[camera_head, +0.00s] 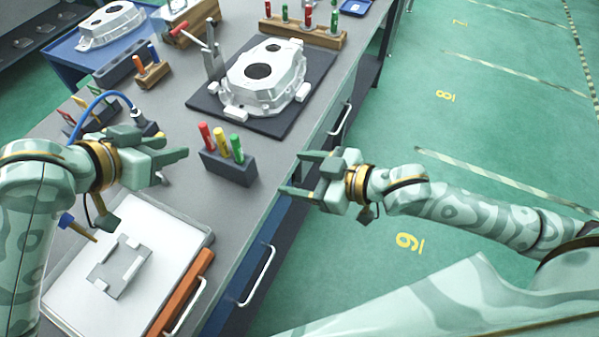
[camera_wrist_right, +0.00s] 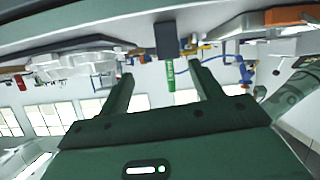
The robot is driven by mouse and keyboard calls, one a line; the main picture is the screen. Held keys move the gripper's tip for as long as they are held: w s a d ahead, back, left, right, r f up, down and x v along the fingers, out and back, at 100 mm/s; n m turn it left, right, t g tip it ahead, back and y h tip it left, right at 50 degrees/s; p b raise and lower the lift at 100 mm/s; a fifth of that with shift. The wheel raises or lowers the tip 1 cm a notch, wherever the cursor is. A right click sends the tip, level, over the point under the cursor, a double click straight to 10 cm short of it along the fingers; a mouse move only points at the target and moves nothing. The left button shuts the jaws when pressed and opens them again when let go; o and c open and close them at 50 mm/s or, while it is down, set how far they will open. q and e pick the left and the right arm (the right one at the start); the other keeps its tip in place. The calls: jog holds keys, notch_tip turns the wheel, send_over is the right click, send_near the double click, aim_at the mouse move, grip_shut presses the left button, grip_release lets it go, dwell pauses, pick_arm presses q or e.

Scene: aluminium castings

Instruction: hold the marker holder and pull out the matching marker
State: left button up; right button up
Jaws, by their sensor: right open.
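The dark grey marker holder (camera_head: 229,168) stands upright on the grey bench, with a red marker (camera_head: 206,136), a yellow marker (camera_head: 220,139) and a green marker (camera_head: 237,148) in it. My left gripper (camera_head: 176,166) is open and empty, left of the holder and apart from it. My right gripper (camera_head: 288,173) is open and empty, right of the holder, beyond the bench edge. In the right wrist view the holder (camera_wrist_right: 169,38) appears upside down. The green marker (camera_wrist_right: 170,76) shows between the open fingers there, some way off; the other markers are not clear.
A casting (camera_head: 262,82) lies on a dark mat (camera_head: 205,98) behind the holder. Wooden holders with markers (camera_head: 300,34) (camera_head: 152,75) stand farther back. A white tray (camera_head: 180,226) with a grey plate is in front, beside an orange bar (camera_head: 183,293). Drawer handles project from the bench front.

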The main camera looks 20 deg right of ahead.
aim_at(236, 167)
jog(key=shift+m, duration=0.4)
jog(key=x, duration=1)
jog(key=a+x, duration=0.1)
jog(key=x, duration=0.5)
jog(key=shift+s+r, duration=0.25)
jog(key=shift+s, duration=0.1)
jog(key=shift+c, duration=0.4)
